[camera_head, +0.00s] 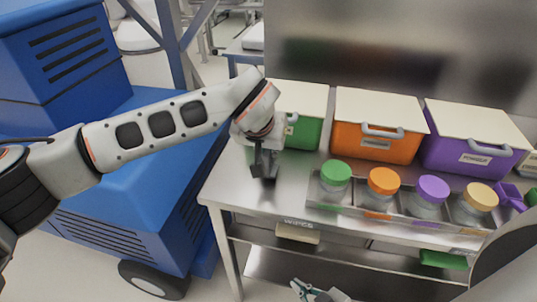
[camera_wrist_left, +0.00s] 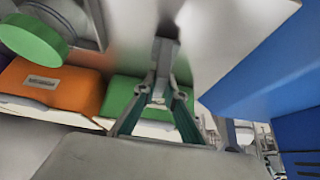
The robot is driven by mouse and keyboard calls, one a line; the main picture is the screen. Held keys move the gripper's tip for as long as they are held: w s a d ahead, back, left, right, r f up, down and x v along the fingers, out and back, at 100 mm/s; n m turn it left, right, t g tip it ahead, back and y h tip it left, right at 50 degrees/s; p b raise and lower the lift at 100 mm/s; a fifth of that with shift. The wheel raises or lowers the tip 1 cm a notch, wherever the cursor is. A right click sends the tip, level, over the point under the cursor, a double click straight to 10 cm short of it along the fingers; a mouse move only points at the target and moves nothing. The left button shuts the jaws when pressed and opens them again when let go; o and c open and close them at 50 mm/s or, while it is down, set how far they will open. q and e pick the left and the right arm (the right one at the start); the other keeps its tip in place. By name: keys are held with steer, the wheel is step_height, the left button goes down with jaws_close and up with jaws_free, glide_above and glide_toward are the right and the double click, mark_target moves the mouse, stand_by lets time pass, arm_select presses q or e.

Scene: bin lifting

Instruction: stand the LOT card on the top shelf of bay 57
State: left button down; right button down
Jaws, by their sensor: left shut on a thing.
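My left gripper (camera_head: 264,165) points down over the left end of the metal table, in front of the green bin. In the left wrist view its fingers (camera_wrist_left: 164,70) come together at a narrow grey piece. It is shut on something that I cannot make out. My right gripper (camera_head: 312,291) is at the bottom edge of the head view, partly cut off; its opening is unclear. I cannot make out a LOT card, a bay marked 57 or its top shelf in either view.
Green (camera_head: 304,100), orange (camera_head: 376,125) and purple (camera_head: 474,138) lidded bins line the table's back. A divided tray (camera_head: 345,211) of jars with coloured lids stands in front. The metal table (camera_head: 225,185) is bare at its left end. A blue machine (camera_head: 130,225) stands left.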

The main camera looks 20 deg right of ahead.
arm_select(q)
steer(key=shift+f, duration=0.7)
steer(key=shift+f, duration=0.15)
steer(key=c, duration=2.1)
jaws_free()
